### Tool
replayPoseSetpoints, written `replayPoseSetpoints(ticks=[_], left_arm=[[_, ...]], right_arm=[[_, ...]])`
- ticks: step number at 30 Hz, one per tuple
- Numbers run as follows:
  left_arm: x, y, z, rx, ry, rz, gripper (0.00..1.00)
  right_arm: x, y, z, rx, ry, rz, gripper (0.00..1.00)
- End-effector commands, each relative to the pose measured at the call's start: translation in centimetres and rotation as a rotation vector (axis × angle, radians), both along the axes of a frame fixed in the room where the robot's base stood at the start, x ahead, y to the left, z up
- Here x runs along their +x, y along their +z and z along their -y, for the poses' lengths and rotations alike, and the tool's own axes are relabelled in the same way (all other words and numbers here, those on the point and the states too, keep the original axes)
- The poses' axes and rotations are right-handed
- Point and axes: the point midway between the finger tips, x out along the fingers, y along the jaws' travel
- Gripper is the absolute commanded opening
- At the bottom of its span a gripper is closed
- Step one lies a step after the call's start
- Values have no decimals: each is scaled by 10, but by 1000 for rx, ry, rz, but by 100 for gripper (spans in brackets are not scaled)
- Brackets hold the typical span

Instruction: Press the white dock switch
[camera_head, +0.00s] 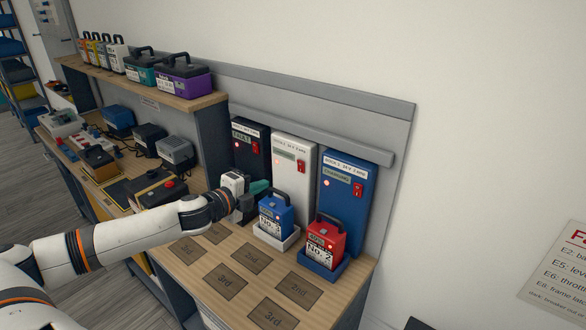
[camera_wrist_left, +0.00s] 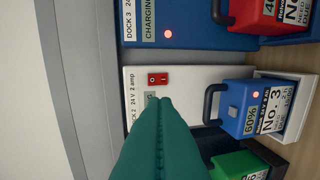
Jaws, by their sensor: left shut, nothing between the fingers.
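The white dock (camera_head: 285,158) stands upright between a black dock and a blue dock; its red switch (camera_head: 300,166) is on its front. In the left wrist view the switch (camera_wrist_left: 158,79) is fully visible on the white dock (camera_wrist_left: 190,85). My left gripper (camera_head: 264,187) is shut and empty, with teal fingers in front of the white dock's lower left. In the wrist view the gripper's fingertips (camera_wrist_left: 160,101) appear just below the switch and cover part of the dock's display. I cannot tell whether they touch the dock. My right gripper is not in view.
A blue battery (camera_head: 274,219) sits before the white dock, a red battery (camera_head: 325,242) before the blue dock (camera_head: 342,200). A green battery (camera_wrist_left: 240,165) shows in the wrist view. The black dock (camera_head: 250,150) is left. Marked bench squares (camera_head: 224,282) in front are empty.

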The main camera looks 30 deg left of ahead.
Motion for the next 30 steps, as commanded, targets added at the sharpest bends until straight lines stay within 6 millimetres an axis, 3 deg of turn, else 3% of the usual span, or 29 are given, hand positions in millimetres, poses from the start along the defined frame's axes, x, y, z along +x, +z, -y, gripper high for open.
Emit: replayPoseSetpoints(ticks=[8, 14, 30], left_arm=[[9, 0, 0, -4, 4, 2, 0], [27, -2, 3, -4, 1, 4, 0], [101, -16, 9, -5, 2, 2, 0]], right_arm=[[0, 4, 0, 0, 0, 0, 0], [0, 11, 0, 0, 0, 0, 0], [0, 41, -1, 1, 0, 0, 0]])
